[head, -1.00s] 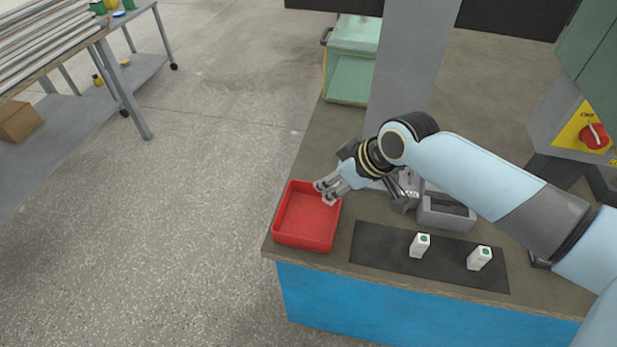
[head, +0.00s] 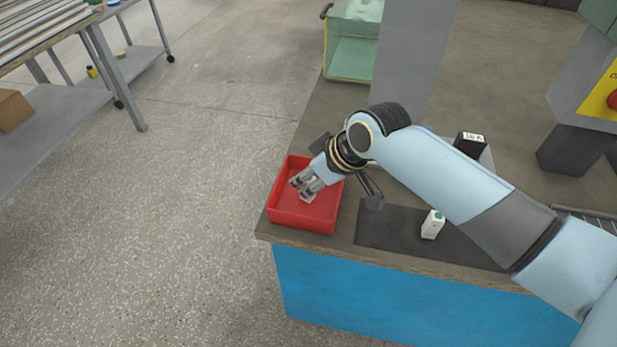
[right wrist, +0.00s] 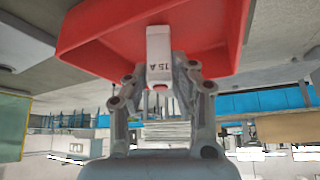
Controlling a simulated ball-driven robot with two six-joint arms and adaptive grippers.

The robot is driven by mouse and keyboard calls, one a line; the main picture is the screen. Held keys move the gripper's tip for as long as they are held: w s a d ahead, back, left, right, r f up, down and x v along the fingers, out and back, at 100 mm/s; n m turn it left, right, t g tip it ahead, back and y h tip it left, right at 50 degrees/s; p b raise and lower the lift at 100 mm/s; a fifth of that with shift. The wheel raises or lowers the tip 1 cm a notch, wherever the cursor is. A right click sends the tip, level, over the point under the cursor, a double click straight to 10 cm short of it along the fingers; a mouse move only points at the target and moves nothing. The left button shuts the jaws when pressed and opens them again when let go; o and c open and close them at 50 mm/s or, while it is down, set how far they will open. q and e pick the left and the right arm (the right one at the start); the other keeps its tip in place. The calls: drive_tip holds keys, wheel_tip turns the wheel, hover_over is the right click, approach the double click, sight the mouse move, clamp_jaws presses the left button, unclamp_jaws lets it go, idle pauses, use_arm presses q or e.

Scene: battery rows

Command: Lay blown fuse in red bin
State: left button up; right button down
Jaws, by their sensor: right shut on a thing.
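The blown fuse (right wrist: 158,50) is a white block marked "15 A" with a red spot on its near end, seen in the right wrist view. My right gripper (head: 303,188) is shut on it, with a finger on each side. In the head view the gripper points down over the inside of the red bin (head: 308,222), and the fuse is mostly hidden by the fingers. The bin (right wrist: 88,35) also fills the top of the right wrist view, behind the fuse. I cannot tell whether the fuse touches the bin floor. My left gripper is not in view.
A white fuse with a green spot (head: 433,224) stands on the dark mat (head: 385,236) right of the bin. A black block with a white label (head: 470,145) stands behind my right arm. A green-walled crate (head: 350,55) stands at the back. The bin is close to the bench's left edge.

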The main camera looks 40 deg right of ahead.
drive_tip(key=c, duration=1.1)
unclamp_jaws()
drive_tip(key=shift+f, duration=0.1)
drive_tip(key=shift+r, duration=0.2)
drive_tip(key=p+v, duration=0.2)
drive_tip(key=v, duration=1)
